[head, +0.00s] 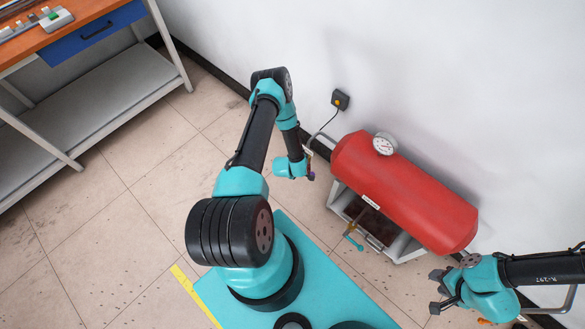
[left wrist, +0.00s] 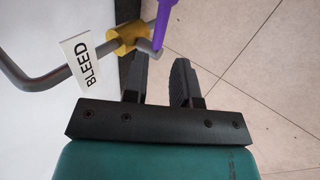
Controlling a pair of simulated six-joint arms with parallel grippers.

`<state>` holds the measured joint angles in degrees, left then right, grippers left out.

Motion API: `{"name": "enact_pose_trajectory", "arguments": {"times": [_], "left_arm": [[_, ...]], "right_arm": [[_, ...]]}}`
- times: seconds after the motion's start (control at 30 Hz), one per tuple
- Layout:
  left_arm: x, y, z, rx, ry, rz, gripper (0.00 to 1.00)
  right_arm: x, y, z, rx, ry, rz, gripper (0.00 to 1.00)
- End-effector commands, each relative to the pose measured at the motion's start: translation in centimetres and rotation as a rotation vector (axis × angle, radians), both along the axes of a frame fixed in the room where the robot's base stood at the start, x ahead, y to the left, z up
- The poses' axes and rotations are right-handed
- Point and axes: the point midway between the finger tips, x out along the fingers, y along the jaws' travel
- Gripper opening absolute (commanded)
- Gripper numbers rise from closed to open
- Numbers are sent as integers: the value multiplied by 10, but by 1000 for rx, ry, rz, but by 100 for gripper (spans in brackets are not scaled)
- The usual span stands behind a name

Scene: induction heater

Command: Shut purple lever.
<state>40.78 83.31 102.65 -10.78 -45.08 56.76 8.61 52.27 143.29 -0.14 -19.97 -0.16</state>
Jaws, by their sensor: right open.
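The purple lever (left wrist: 167,18) shows at the top of the left wrist view, on a yellow valve body (left wrist: 127,38) fitted to a grey pipe (left wrist: 42,80). A white "BLEED" tag (left wrist: 84,60) hangs beside the valve. My left gripper (left wrist: 163,66) is open, with a gap between its black fingers. Its fingertips are just below the valve and the lever's base; I cannot tell if they touch. My right gripper (head: 440,291) is open and empty at the lower right.
A red tank (head: 405,190) with a gauge (head: 385,144) stands on a grey frame by the white wall. A blue lever (head: 354,243) sits low at its front. A wall box (head: 340,100) is above the tank. A workbench (head: 90,90) is at left; tiled floor between is clear.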

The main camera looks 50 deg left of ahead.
Motion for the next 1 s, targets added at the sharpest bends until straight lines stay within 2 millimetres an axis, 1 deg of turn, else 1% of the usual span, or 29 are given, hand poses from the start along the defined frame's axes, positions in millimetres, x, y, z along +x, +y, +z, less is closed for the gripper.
{"name": "enact_pose_trajectory", "arguments": {"times": [0.03, 0.2, 0.43, 0.6, 1.0], "left_arm": [[-5, 0, 8, -1, 1, 1, 26], [-22, 0, 33, -1, 1, 1, 26], [-41, -1, 61, -1, 1, 1, 26], [-46, -2, 69, -1, 2, 0, 26], [-46, -2, 69, -1, 1, 0, 26]], "right_arm": [[0, 0, 0, 0, 0, 0, 43], [0, 0, 0, 0, 0, 0, 43], [0, 0, 0, 0, 0, 0, 43], [0, 0, 0, 0, 0, 0, 43], [0, 0, 0, 0, 0, 0, 43]]}}
